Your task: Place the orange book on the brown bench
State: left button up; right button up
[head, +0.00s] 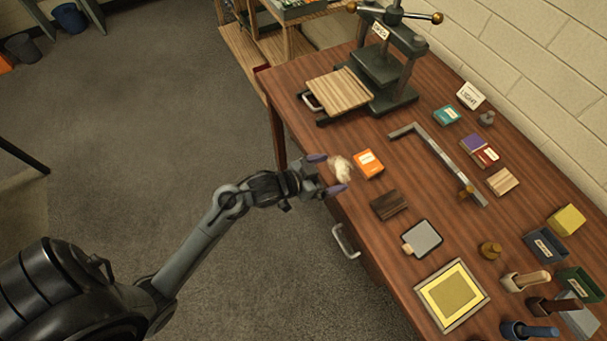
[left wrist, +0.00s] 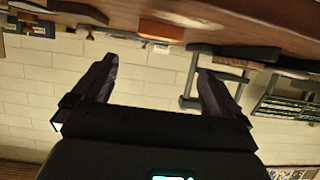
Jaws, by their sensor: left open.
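The orange book (head: 368,163) with a white label lies flat near the left edge of the brown bench (head: 298,97), on its top. My left gripper (head: 333,172) is at that edge, just left of the book, with its purple-tipped fingers apart. A small cream, ragged lump (head: 342,168) shows between the fingertips and the book; I cannot tell whether the gripper touches it. In the left wrist view the picture is upside down. The open fingers (left wrist: 155,68) show there, with an orange edge (left wrist: 160,30), likely the book, beyond them. My right gripper is not in view.
A press (head: 380,65) with a striped board (head: 340,90) stands at the back. A metal angle bar (head: 435,155) lies right of the book. A dark brown block (head: 388,204), grey pad (head: 422,238) and yellow framed tray (head: 483,297) are nearer.

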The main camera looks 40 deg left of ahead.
pick_arm(q)
jog(key=s+f+g+y, duration=0.1)
jog(key=s+g, duration=0.2)
jog(key=s, duration=0.4)
jog(key=s+f+n+g+y, duration=0.1)
jog(key=s+g+y, duration=0.1)
jog(key=s, duration=0.6)
jog(key=s+f+n+g+y, duration=0.1)
jog(key=s+g, duration=0.2)
jog(key=s, duration=0.4)
jog(key=shift+s+a+f+g+y, duration=0.25)
jog(key=shift+s+f+g+y, duration=0.1)
jog(key=shift+s+g+y, duration=0.05)
